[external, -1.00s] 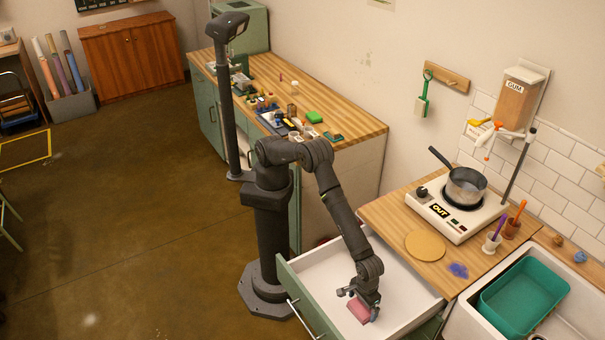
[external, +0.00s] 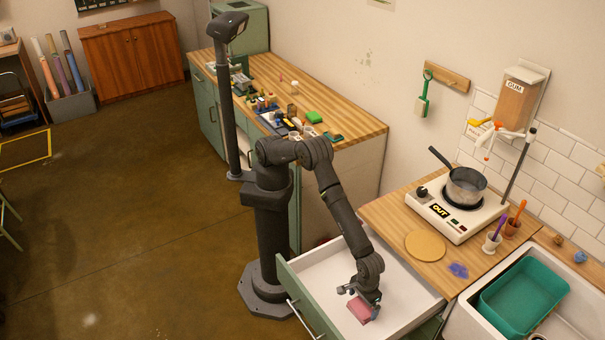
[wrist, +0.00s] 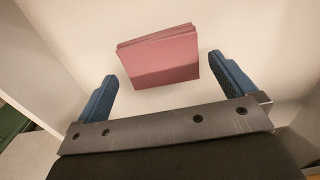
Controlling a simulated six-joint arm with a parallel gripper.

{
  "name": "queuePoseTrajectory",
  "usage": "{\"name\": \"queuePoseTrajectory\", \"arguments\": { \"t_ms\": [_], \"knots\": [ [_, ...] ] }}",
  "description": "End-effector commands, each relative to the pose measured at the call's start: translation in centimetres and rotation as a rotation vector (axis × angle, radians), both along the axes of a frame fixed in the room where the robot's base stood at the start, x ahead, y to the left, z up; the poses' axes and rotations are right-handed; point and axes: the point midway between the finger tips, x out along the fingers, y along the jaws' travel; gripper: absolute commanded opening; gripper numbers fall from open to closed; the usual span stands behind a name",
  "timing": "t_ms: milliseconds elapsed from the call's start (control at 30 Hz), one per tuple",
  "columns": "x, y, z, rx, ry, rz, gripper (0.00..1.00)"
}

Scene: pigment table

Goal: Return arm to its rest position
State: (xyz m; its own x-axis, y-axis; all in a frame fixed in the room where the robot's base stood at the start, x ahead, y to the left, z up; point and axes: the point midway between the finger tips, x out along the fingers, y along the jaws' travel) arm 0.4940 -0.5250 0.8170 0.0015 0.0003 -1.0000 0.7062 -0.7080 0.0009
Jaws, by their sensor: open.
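My gripper (wrist: 168,85) is open inside the pulled-out drawer (external: 325,268). Its two blue fingers stand apart in the wrist view. A pink, flat-sided block or folded cloth (wrist: 158,58) lies on the white drawer floor, ahead of and between the fingers, with clear gaps on both sides. In the external view the same pink thing (external: 360,310) shows just under my gripper (external: 361,300), partly hidden by it. My arm reaches down from its column into the drawer.
The drawer walls stand close around my gripper. A counter with a hot plate (external: 448,214), a pot (external: 467,186) and a round tan board (external: 425,245) is at the right.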

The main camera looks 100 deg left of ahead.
Motion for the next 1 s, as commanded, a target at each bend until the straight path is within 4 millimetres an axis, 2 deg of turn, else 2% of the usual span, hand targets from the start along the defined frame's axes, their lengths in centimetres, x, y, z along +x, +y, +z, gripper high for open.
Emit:
{"name": "queuePoseTrajectory", "arguments": {
  "t_ms": [167,300,767,1000],
  "knots": [
    [-0.1,0.1,-3.1,0.001,0.003,-0.001,1.00],
    [0.1,-0.1,0.1,-0.004,-0.002,0.000,1.00],
    [0.0,0.0,9.2,-0.001,-0.001,0.000,1.00],
    [-0.1,0.0,4.4,0.004,0.004,0.000,1.00]
  ]
}}
